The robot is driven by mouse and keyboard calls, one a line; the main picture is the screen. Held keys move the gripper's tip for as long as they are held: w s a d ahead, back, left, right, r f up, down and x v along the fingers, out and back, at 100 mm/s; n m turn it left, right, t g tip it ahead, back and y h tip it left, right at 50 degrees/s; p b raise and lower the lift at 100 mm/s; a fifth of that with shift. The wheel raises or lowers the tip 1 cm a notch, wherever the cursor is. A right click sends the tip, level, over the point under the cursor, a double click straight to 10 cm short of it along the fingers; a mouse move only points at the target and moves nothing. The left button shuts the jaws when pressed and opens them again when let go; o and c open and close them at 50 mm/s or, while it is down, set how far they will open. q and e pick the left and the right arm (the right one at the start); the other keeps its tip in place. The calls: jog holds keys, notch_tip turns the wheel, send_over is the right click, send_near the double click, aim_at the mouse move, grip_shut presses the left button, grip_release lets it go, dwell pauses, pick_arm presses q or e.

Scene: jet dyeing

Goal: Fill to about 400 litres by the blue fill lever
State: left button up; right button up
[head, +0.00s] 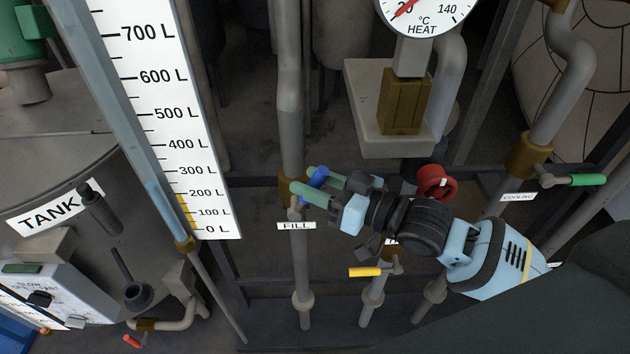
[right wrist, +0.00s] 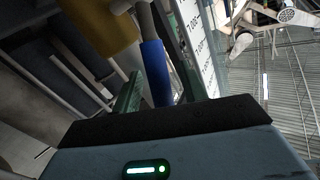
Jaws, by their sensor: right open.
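The blue fill lever (head: 318,176) sits on a brass valve on the upright pipe above the FILL label (head: 296,226). My right gripper (head: 322,184) is open, with its green fingers on either side of the lever. In the right wrist view the blue lever (right wrist: 155,72) stands between the two fingers; I cannot tell whether they touch it. The level scale (head: 160,110) at the left is marked from 0 to above 700 L. The sight tube (head: 162,208) beside it looks light blue in its lower part; the exact level is unclear. My left gripper is not in view.
A red wheel (head: 435,182) and a yellow lever (head: 365,272) are close to my right wrist. A green lever (head: 586,180) is at the COOLING label (head: 518,197). The heat dial (head: 425,12) is above. The tank (head: 50,150) is at the left.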

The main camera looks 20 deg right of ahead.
jog(key=shift+c, duration=0.4)
grip_shut()
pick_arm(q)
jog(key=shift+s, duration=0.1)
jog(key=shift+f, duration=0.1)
pick_arm(e)
jog(key=shift+s+d+f+b, duration=0.1)
jog(key=shift+d+f+b, duration=0.1)
jog(key=shift+f+b, duration=0.1)
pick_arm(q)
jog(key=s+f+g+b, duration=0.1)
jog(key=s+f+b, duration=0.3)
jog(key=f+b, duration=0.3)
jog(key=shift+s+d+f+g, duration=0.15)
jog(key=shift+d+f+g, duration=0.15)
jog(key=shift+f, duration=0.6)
pick_arm(e)
jog(key=d+f+m+t, duration=0.1)
jog(key=t, duration=0.1)
jog(key=d+f+m+t+y, duration=0.1)
jog(key=m+t, duration=0.1)
jog(key=s+d+f+m+t+y, duration=0.1)
jog(key=m+t, duration=0.1)
jog(key=shift+d+f, duration=0.25)
jog(key=shift+d, duration=0.05)
pick_arm(q)
jog(key=shift+b, duration=0.3)
pick_arm(e)
jog(key=shift+m, duration=0.3)
